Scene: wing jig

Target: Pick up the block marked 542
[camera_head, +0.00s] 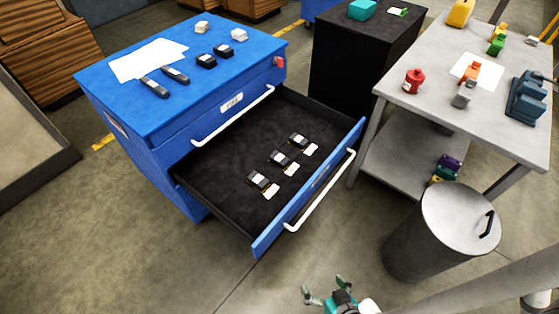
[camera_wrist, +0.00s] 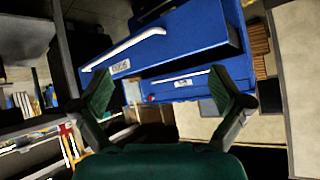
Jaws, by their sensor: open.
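Several small dark blocks with pale labels are in view, but their numbers are too small to read, so I cannot tell which is marked 542. Three blocks lie in a row in the open drawer (camera_head: 215,160), the near one (camera_head: 257,180), the middle one (camera_head: 279,158) and the far one (camera_head: 299,140). Two more blocks, one (camera_head: 206,61) and another (camera_head: 223,50), stand on the blue cabinet top. My gripper (camera_head: 326,287) is at the bottom of the head view, in front of the drawer and apart from it. In the wrist view my gripper (camera_wrist: 168,92) is open and empty, with blue drawer fronts beyond.
White tags lie beside the drawer blocks. The white drawer handle (camera_head: 322,190) juts toward me. White paper (camera_head: 147,60) and two dark tools lie on the cabinet. Floor is clear at left front.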

